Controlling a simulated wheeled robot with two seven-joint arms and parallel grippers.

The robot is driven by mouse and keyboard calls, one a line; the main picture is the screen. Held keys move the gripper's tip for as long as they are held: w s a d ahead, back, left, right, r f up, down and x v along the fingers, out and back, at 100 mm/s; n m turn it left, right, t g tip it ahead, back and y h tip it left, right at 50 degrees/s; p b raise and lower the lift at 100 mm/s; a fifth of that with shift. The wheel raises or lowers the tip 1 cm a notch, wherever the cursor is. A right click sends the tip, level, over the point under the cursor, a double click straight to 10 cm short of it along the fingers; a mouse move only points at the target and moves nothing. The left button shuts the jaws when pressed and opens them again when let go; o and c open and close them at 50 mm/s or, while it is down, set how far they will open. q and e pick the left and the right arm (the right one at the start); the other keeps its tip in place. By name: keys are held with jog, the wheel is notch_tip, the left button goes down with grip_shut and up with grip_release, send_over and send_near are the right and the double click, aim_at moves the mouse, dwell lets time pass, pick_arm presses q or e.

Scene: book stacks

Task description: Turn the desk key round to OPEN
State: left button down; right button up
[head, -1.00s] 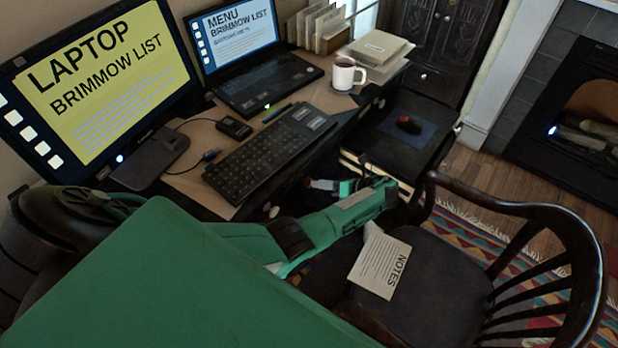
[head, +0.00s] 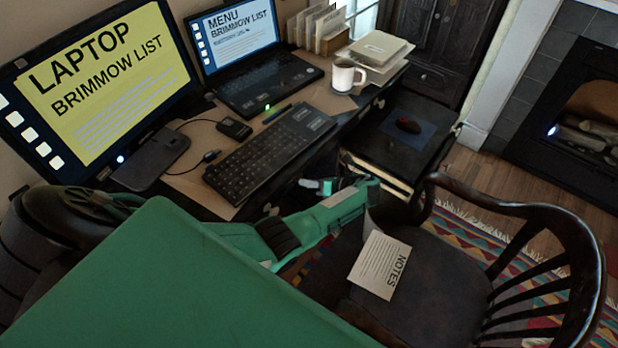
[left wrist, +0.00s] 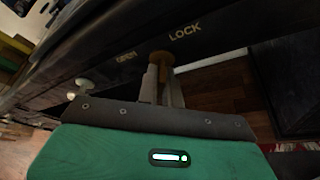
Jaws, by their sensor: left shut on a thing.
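The brass-coloured desk key (left wrist: 161,58) sits at the dark desk front in the left wrist view, between the lettering OPEN (left wrist: 126,56) on its left and LOCK (left wrist: 185,32) on its right. My left gripper (left wrist: 163,82) is shut on the key, its pale fingers covering the key's lower part. My right gripper is not in view.
A wooden chair (head: 430,262) with a NOTES sheet (head: 381,265) on its seat stands close to my left arm. A white mug (head: 346,76) and keyboard (head: 270,150) are on the desk.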

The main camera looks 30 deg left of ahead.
pick_arm(q)
jog(key=shift+r+p, duration=0.1)
jog(key=shift+p, duration=0.25)
jog(key=shift+n, duration=0.3)
jog(key=n+t+p, duration=0.1)
jog(key=n+p, duration=0.1)
jog(key=p, duration=0.1)
jog(key=shift+r+t+h, duration=0.15)
jog(key=shift+t+h, duration=0.15)
jog(key=shift+n+t+p, duration=0.3)
jog(key=shift+n+p, duration=0.1)
jog(key=shift+p, duration=0.05)
jog(key=shift+n+t+p, duration=0.65)
jog(key=shift+n+t, duration=0.05)
jog(key=shift+n, duration=0.2)
jog(key=shift+f+n+t, duration=0.25)
jog(key=shift+n+t, duration=0.35)
jog(key=shift+n, duration=0.3)
jog(key=shift+n+t, duration=0.6)
jog(key=shift+n, duration=0.3)
jog(key=shift+n+t+b, duration=0.45)
jog(key=shift+n+t, duration=0.25)
jog(key=shift+n, duration=0.3)
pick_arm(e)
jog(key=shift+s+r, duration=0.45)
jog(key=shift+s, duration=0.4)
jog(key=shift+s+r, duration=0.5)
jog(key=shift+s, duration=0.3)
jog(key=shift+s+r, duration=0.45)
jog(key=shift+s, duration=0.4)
